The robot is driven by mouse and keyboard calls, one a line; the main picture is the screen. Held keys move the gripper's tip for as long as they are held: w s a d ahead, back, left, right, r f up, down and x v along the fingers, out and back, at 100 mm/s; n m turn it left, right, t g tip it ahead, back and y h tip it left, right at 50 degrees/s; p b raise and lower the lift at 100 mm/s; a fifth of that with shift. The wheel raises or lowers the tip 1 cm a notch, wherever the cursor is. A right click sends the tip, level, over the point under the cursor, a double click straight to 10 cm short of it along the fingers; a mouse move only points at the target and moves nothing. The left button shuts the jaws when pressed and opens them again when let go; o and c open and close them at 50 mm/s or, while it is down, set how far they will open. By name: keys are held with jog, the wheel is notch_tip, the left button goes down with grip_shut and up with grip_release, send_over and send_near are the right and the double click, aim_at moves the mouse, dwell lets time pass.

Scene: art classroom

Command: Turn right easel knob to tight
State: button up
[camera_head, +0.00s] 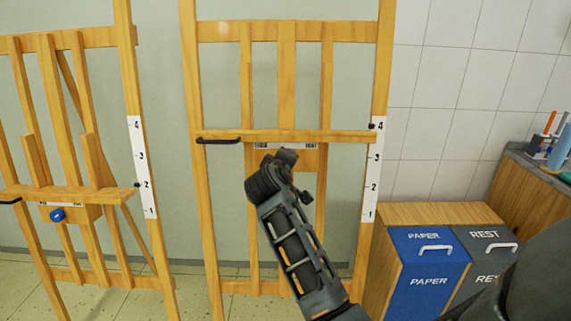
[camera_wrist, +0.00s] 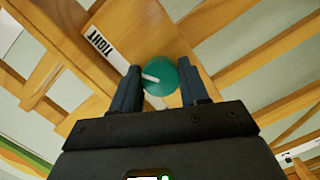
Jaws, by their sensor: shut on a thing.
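The right easel (camera_head: 200,160) stands upright in the middle of the head view. My gripper (camera_head: 283,158) reaches up to the block below its shelf, and my wrist hides the knob there. In the wrist view, a teal round knob (camera_wrist: 168,85) with a white pointer mark sits between the two fingers of my gripper (camera_wrist: 160,90), which is shut on it. The white pointer lies toward the left finger. A white label reading TIGHT (camera_wrist: 105,48) is on the wooden block to the upper left of the knob.
The left easel (camera_head: 75,190) has a blue knob (camera_head: 57,215) below its shelf. A black handle (camera_head: 218,141) sticks out at the right easel's shelf left end. Blue PAPER (camera_head: 428,270) and grey REST (camera_head: 487,262) bins stand at the right, beside a counter (camera_head: 530,185).

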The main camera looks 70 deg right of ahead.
dwell(0.4)
jog(key=o, duration=1)
jog(key=shift+b+v, duration=0.35)
jog(key=shift+v, duration=3.6)
